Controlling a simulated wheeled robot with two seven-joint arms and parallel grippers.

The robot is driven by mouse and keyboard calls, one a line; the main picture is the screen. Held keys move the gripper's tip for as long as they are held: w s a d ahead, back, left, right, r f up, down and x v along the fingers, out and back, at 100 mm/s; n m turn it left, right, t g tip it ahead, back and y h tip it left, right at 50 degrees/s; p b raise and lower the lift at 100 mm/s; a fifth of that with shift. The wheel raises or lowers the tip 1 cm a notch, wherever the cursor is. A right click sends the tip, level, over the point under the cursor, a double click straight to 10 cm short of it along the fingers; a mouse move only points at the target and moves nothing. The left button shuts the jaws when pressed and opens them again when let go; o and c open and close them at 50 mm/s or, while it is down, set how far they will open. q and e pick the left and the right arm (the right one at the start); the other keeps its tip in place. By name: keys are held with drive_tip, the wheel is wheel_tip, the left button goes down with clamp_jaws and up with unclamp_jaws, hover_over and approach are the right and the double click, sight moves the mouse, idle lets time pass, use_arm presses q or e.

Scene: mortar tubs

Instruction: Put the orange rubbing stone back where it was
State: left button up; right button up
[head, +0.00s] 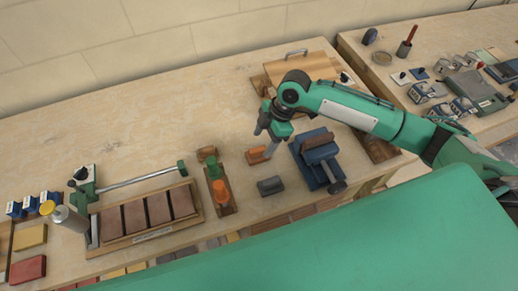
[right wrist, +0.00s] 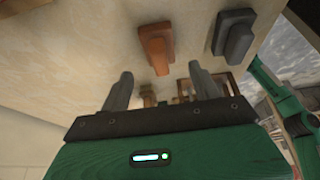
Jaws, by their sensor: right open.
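The orange rubbing stone (head: 256,155) lies on the bench in the head view, left of a blue clamp-like block. In the right wrist view the orange stone (right wrist: 155,48) shows beyond my fingertips, roughly in line with the gap between them. My right gripper (head: 263,142) is open and empty, with its fingers close by the stone. I cannot tell whether a finger touches it. In the wrist view both fingers of the right gripper (right wrist: 160,84) stand wide apart. My left gripper is not in view.
A grey block (head: 271,186) lies in front of the orange stone; a small brown block (head: 207,154) lies left of it. The blue clamp-like block (head: 311,165) stands close on the right. A wooden tray (head: 151,238) holds several brown stones.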

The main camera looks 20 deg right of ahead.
drive_tip(key=b+v, duration=0.1)
drive_tip(key=v, duration=0.5)
drive_tip(key=shift+r, duration=0.25)
drive_tip(key=shift+s+d+f, duration=0.1)
drive_tip(key=shift+d, duration=0.05)
